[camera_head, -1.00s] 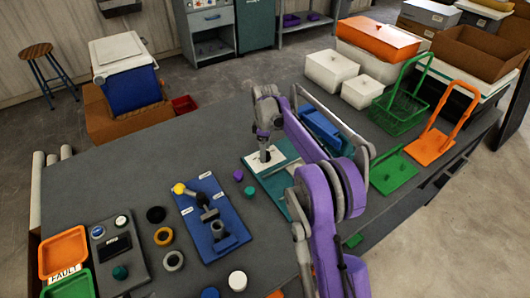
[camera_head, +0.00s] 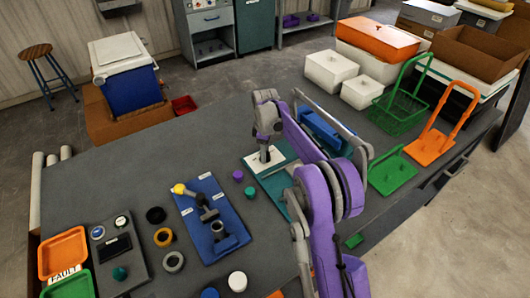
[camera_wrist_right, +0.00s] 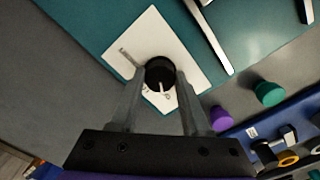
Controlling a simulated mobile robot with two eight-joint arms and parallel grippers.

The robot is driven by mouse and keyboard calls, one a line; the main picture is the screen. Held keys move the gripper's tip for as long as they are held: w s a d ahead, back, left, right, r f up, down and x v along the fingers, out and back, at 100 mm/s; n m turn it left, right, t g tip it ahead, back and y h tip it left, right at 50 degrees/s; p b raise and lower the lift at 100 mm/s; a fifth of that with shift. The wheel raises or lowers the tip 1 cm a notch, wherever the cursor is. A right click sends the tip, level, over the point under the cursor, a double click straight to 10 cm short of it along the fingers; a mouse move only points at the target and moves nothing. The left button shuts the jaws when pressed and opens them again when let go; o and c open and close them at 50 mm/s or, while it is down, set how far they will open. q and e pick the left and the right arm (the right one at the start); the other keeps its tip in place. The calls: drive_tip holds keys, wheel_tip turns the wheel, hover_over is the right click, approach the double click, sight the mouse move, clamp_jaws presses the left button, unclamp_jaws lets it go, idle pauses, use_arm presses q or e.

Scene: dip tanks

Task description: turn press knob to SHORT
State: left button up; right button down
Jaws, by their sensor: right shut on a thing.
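The press knob (camera_wrist_right: 160,72) is a round black knob on a white plate (camera_wrist_right: 173,38) on the teal press base (camera_wrist_right: 95,30), seen in the right wrist view. It has a pale pointer mark on the side toward my gripper. My right gripper (camera_wrist_right: 155,85) has its two fingers on either side of the knob and is shut on it. In the head view my right gripper (camera_head: 265,156) points down over the white plate (camera_head: 277,163), and its fingers hide the knob there. The plate's printed marks are too small to read. My left gripper is not in view.
A purple cap (camera_head: 238,175) and a green cap (camera_head: 250,191) stand left of the press base. A blue board with a yellow-tipped lever (camera_head: 180,188) lies farther left. A green basket (camera_head: 398,108) and an orange holder (camera_head: 433,143) stand right. The table's back left is clear.

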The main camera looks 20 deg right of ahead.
drive_tip(key=shift+m, duration=0.3)
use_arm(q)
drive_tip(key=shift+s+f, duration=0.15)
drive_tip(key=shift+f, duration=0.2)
use_arm(e)
drive_tip(key=m, duration=0.5)
use_arm(q)
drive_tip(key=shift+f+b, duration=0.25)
drive_tip(key=shift+b, duration=0.2)
use_arm(e)
drive_tip(key=m, duration=0.6)
drive_tip(key=shift+m, duration=0.3)
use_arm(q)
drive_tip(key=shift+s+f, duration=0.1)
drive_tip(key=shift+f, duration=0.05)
use_arm(e)
drive_tip(key=m, duration=1.1)
drive_tip(key=shift+m, duration=0.5)
drive_tip(key=shift+c, duration=1.8)
unclamp_jaws()
